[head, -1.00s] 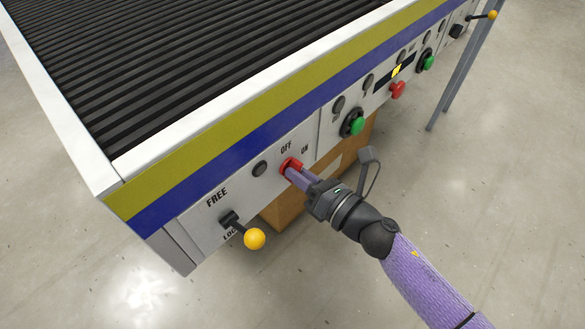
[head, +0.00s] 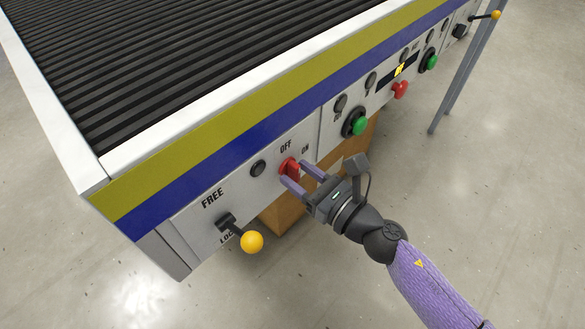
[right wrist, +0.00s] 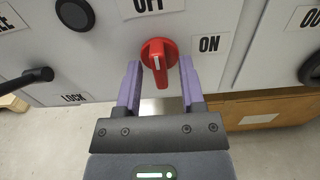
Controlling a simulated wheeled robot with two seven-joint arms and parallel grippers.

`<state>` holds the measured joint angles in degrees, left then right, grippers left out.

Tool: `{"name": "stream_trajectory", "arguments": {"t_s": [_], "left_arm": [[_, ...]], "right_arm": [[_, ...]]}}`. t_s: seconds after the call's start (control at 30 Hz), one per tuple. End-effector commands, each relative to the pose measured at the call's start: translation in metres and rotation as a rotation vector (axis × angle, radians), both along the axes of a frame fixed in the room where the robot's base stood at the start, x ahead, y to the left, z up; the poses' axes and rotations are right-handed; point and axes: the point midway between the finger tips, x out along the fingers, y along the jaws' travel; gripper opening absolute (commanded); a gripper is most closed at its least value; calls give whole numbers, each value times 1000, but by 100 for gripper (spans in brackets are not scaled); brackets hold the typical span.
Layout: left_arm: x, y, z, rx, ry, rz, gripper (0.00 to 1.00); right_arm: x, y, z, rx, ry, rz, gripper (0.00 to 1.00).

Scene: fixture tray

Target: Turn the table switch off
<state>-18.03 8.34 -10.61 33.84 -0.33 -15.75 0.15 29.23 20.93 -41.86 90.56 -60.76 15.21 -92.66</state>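The table switch is a red rotary knob (head: 290,167) on the table's white front panel, between the OFF and ON labels. In the right wrist view the knob (right wrist: 158,50) has its grip standing about upright, in line with the OFF label (right wrist: 150,6) above; the ON label (right wrist: 209,44) is to its right. My right gripper (head: 296,174) is open in front of the knob. Its purple fingers (right wrist: 160,64) stand on either side of the knob with visible gaps. My left gripper is not in view.
A black lever with a yellow ball (head: 252,242) sticks out left of the switch, by the FREE and LOCK labels. A green button (head: 355,124) and a red button (head: 400,90) are to the right. A cardboard box (head: 285,215) stands under the table.

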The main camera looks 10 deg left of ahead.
Motion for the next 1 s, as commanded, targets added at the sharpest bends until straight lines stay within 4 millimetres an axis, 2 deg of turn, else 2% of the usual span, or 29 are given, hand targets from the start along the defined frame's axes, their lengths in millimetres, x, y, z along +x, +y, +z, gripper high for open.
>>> {"name": "stream_trajectory", "arguments": {"t_s": [0.23, 0.7, 1.0], "left_arm": [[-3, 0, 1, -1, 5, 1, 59], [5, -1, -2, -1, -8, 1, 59], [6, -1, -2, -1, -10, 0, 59]], "right_arm": [[-1, -2, 1, 1, 0, 0, 50], [-29, -39, 1, 3, 0, 0, 50], [-29, -40, 1, 2, 0, 0, 50]]}}
